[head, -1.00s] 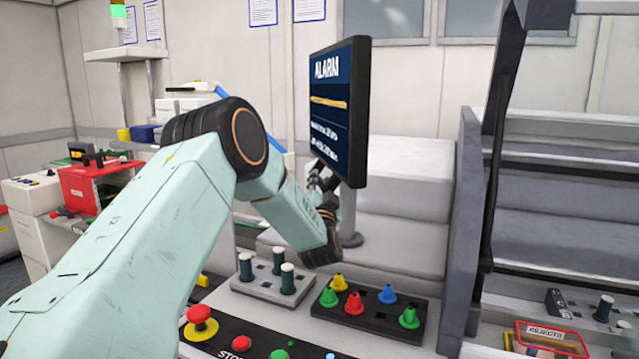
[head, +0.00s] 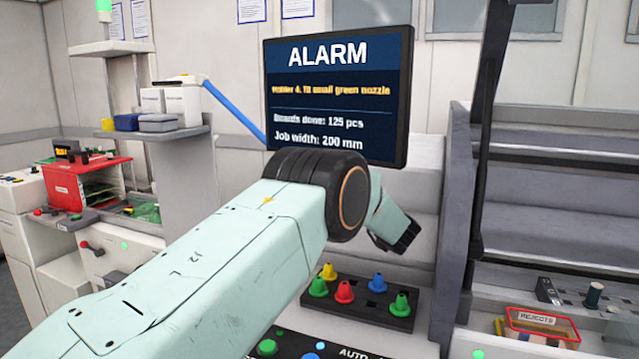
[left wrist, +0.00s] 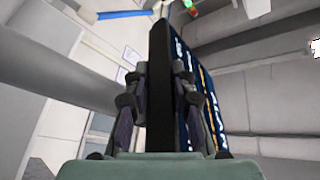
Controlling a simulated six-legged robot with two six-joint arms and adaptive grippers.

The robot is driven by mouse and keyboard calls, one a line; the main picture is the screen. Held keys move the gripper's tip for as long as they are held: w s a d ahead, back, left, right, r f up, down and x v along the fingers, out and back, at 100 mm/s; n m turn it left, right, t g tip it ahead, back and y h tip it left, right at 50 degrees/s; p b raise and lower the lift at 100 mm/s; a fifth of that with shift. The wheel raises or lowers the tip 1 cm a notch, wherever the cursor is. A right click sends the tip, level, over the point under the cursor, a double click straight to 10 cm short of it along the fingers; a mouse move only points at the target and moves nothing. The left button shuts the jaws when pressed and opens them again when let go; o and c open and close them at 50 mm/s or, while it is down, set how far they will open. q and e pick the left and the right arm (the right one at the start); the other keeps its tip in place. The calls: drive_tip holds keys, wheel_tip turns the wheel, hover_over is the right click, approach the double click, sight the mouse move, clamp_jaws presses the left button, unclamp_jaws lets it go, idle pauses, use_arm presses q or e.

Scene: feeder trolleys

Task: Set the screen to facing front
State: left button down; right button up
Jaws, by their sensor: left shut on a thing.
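The screen (head: 340,100) is a dark panel with the word ALARM and lines of text. In the head view it faces mostly toward me, turned slightly to the left, with its right edge nearer. The screen's stand is hidden behind my arm. My right gripper is not in view.
A black holder (head: 345,305) with several coloured nozzles stands below my left wrist. A reject bin (head: 541,324) is at lower right. A dark upright post (head: 487,130) stands right of the screen. A red box (head: 85,187) is at left.

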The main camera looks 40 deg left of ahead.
use_arm(q)
drive_tip(key=shift+w+d+f+n+g+b, duration=0.15)
drive_tip(key=shift+d+n+g+b, duration=0.3)
drive_tip(key=shift+g, duration=0.5)
drive_tip(key=shift+d+f+n+g+b, duration=0.1)
drive_tip(key=shift+d+n+g+b, duration=0.1)
drive_tip(key=shift+n+g+b, duration=0.6)
drive_tip(key=shift+m+g, duration=0.25)
drive_tip(key=shift+g, duration=0.1)
drive_tip(key=c, duration=1.1)
unclamp_jaws()
drive_tip(key=shift+r, duration=0.15)
drive_tip(key=shift+r, duration=0.1)
